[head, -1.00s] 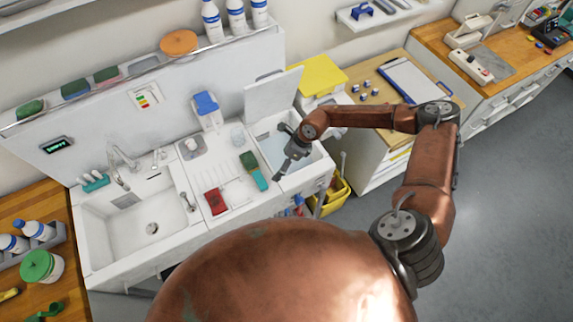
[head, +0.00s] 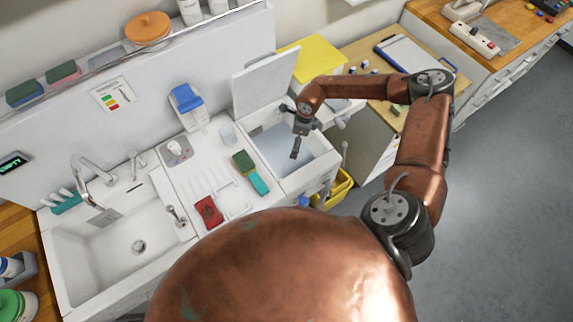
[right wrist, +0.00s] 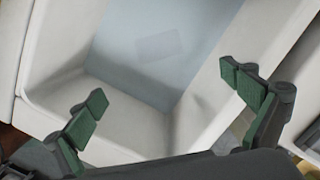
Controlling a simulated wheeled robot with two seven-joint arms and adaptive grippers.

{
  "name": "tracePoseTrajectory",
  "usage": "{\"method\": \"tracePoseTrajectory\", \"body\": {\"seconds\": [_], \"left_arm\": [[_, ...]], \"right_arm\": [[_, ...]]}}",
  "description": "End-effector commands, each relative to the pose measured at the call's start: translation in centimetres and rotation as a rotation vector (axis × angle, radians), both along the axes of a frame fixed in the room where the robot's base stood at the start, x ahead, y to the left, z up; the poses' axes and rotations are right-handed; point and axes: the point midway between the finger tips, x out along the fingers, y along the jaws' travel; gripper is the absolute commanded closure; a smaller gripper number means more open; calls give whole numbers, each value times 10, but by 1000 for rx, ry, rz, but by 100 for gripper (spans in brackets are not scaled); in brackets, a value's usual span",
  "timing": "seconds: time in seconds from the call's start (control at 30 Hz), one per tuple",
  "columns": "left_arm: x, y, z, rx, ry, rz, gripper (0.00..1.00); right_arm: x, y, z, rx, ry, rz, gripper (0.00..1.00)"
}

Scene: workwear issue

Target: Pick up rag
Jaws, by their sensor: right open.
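In the head view, my right gripper (head: 296,148) is over the small water-filled basin (head: 322,168) at the right end of the sink unit. In the right wrist view, my right gripper (right wrist: 168,92) has its green-padded fingers spread wide, with nothing between them. Below them, a faint grey rectangle (right wrist: 160,45) shows under the bluish water; I cannot tell whether it is a rag. A red folded item (head: 208,211), perhaps a cloth, lies on the white drainboard to the left of the basin. My left gripper is not in view.
A raised white lid (head: 262,82) stands behind the basin. An empty sink (head: 100,255) with a tap is on the left. A yellow bucket (head: 338,190) stands at the unit's right side.

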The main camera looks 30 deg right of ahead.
Motion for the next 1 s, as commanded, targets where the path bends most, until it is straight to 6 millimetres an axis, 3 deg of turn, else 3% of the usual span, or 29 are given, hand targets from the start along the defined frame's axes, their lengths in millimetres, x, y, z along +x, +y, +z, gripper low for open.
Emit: {"method": "tracePoseTrajectory", "body": {"seconds": [0.03, 0.1, 0.23, 0.4, 0.67, 1.0], "left_arm": [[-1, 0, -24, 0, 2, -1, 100], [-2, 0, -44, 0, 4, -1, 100], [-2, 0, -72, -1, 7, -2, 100], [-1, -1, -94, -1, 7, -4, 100], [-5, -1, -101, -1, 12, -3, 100], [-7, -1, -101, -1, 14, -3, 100]], "right_arm": [[-1, 0, -27, -1, 6, 1, 1], [-1, 1, -48, 0, 9, 3, 1], [0, 3, -80, 0, 17, 6, 1], [1, 5, -105, 0, 23, 9, 1], [2, 7, -121, 1, 26, 9, 1], [6, 16, -158, 2, 26, 9, 1]]}}
